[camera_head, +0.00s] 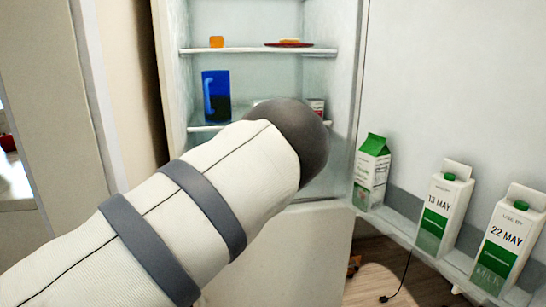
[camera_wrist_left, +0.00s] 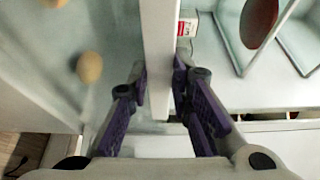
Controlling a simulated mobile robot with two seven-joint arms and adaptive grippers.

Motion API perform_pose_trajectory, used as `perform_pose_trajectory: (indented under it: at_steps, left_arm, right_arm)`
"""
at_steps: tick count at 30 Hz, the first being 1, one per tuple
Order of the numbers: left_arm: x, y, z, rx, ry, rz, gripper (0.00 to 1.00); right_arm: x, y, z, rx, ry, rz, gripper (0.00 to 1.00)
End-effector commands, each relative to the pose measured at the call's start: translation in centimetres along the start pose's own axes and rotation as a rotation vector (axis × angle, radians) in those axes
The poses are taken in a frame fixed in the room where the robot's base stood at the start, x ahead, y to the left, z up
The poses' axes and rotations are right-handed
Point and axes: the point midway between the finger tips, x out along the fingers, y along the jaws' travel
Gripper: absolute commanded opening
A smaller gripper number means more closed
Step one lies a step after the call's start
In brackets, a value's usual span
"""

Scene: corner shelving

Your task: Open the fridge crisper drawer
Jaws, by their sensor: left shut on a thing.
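The open fridge (camera_head: 335,150) stands ahead in the head view. My left arm crosses in front of its lower part and hides my left gripper and any crisper drawer there. In the left wrist view, my left gripper (camera_wrist_left: 159,72) has its purple-padded fingers on either side of a thin white panel (camera_wrist_left: 157,35), shut on it. The panel looks like a drawer wall or front, but I cannot tell for sure. Brown eggs (camera_wrist_left: 89,67) lie on a pale surface to the left of the panel. My right gripper is not in view.
Fridge shelves hold a blue carton (camera_head: 216,97), an orange item (camera_head: 216,42) and a red plate (camera_head: 289,44). The open door at the right carries milk cartons (camera_head: 446,210) on its rack. Wood floor and a dark cord (camera_head: 398,285) show below.

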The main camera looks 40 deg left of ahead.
Motion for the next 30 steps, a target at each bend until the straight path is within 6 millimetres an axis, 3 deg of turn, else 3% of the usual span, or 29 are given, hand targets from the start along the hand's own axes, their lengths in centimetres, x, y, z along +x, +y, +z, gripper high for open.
perform_pose_trajectory:
  at_steps: [1, 14, 15, 17, 26, 30]
  left_arm:
    - [-0.1, 0.8, 0.1, 0.002, -0.002, 0.015, 0.00]
    - [-0.1, 0.8, 0.1, 0.002, -0.003, 0.016, 0.00]
    - [-0.1, 0.8, 0.1, 0.002, -0.003, 0.016, 0.24]
    - [-0.1, 0.8, 0.1, 0.002, -0.002, 0.015, 0.37]
    - [-0.2, 0.3, 0.0, 0.001, -0.002, 0.007, 0.37]
    - [-2.4, 0.2, 0.0, 0.002, -0.001, 0.007, 0.37]
  right_arm:
    - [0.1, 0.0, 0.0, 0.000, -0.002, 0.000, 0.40]
    - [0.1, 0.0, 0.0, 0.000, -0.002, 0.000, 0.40]
    - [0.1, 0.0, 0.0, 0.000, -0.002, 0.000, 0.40]
    - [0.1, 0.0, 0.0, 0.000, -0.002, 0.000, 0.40]
    - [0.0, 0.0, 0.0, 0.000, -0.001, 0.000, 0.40]
    - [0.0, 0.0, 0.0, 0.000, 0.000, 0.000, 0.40]
